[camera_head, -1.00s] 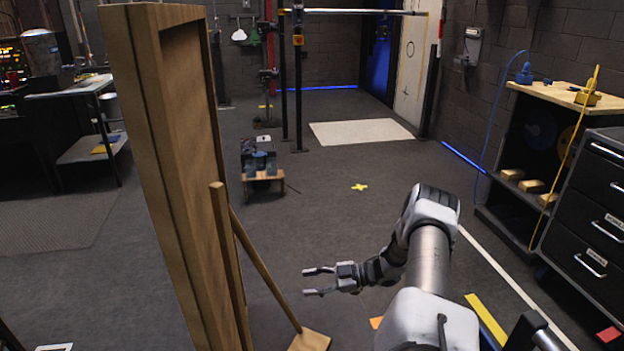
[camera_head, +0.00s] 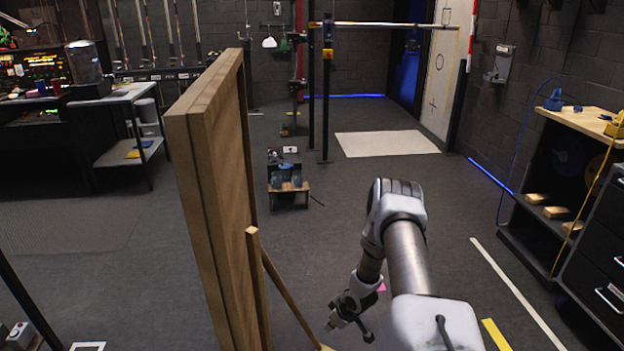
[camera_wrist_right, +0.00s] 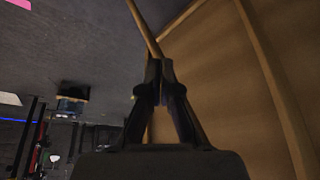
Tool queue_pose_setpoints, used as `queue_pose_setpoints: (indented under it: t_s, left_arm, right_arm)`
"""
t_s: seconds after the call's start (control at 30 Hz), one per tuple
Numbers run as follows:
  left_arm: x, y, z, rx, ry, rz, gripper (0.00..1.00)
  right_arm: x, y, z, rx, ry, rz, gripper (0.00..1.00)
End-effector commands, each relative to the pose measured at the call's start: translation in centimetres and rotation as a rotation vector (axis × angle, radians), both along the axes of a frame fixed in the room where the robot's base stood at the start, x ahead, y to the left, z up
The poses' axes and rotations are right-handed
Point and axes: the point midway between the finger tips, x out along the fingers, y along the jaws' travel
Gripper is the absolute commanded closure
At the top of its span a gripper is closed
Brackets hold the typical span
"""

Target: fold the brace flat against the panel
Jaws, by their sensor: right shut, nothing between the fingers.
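The tall wooden panel (camera_head: 222,190) stands upright left of centre in the head view; its face fills the right of the wrist view (camera_wrist_right: 220,60). A thin upright wooden strip (camera_head: 257,295) is in front of it. The brace (camera_head: 289,297), a thin wooden stick, slants from near the strip's top down and away from the panel. My right gripper (camera_head: 348,325) points down, right of the brace's lower part. In the wrist view its fingers (camera_wrist_right: 159,68) are shut and empty, and the brace (camera_wrist_right: 146,28) passes close by them; contact cannot be told. My left gripper is out of view.
A small low stand (camera_head: 288,187) is on the floor beyond the panel. A workbench with dark drawers (camera_head: 598,250) is at the right, and a side table (camera_head: 125,95) at the left. The floor between the panel and the workbench is mostly clear.

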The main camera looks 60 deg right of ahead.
Motion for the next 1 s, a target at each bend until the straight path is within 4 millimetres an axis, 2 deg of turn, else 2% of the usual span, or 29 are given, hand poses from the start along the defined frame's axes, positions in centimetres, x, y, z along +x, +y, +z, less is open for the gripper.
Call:
queue_pose_setpoints:
  t_s: [0.03, 0.17, 0.43, 0.67, 0.7, 0.8, 1.0]
  left_arm:
    - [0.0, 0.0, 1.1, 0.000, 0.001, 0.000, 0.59]
    - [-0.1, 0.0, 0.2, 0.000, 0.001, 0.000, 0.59]
    - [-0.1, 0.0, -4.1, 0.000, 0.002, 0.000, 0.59]
    - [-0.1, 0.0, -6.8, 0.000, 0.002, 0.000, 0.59]
    - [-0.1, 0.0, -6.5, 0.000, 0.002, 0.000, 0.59]
    - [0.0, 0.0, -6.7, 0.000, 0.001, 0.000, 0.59]
    - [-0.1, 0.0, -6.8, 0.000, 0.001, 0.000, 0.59]
  right_arm:
    - [0.1, 0.2, 1.0, -0.003, 0.007, 0.012, 1.00]
    - [0.2, 0.2, -0.1, -0.005, 0.009, 0.017, 1.00]
    - [2.1, -0.1, -5.2, -0.008, 0.007, 0.020, 1.00]
    - [4.0, -0.4, -9.5, -0.008, 0.007, 0.020, 1.00]
    - [5.0, -0.6, -8.9, -0.008, 0.002, 0.019, 1.00]
    - [6.6, -0.8, -8.6, -0.008, 0.003, 0.018, 1.00]
    - [7.9, -1.0, -8.3, -0.006, 0.004, 0.015, 1.00]
